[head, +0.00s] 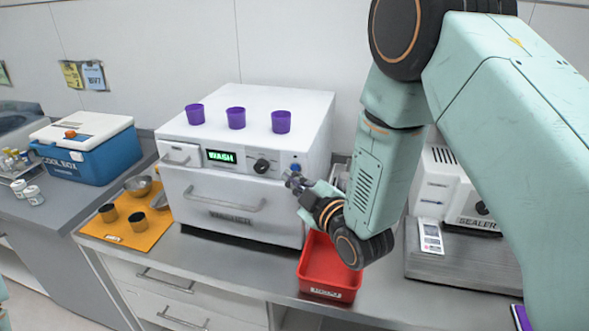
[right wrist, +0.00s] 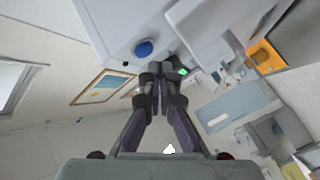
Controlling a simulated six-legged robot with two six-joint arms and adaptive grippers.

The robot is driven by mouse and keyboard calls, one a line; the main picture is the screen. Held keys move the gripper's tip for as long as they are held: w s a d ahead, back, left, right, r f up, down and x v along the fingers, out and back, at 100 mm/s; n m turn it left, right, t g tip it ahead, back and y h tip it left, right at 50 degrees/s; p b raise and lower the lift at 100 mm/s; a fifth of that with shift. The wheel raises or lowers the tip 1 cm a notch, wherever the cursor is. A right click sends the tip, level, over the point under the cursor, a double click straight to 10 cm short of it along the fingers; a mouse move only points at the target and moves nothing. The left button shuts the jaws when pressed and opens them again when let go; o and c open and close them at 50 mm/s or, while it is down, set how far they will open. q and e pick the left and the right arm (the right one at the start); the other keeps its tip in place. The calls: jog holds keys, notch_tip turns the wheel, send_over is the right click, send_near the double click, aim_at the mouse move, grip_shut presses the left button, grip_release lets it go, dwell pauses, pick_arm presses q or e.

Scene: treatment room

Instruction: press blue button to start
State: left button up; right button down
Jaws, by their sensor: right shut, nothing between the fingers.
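The blue button (head: 295,168) is on the upper right of the front panel of a white washer (head: 190,195). It also shows in the right wrist view (right wrist: 143,49), uncovered, just beyond my fingertips. My right gripper (head: 290,180) is shut and empty. Its tips are in front of the panel, just below and slightly left of the button in the head view. In the right wrist view the closed tips (right wrist: 153,72) appear beside the button, with a visible gap in the picture. My left gripper is not in view.
A black knob (head: 261,166) and a green display reading WASH (head: 221,156) are left of the button. Purple cups (head: 236,118) stand on the washer. A red bin (head: 325,293) is below my right gripper. A sealer (head: 440,196) stands to the right.

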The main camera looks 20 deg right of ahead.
jog(key=shift+a, duration=0.1)
jog(key=shift+d, duration=0.2)
jog(key=shift+w+d, duration=0.2)
jog(key=shift+w, duration=0.1)
jog(key=shift+d, duration=0.1)
dwell(0.4)
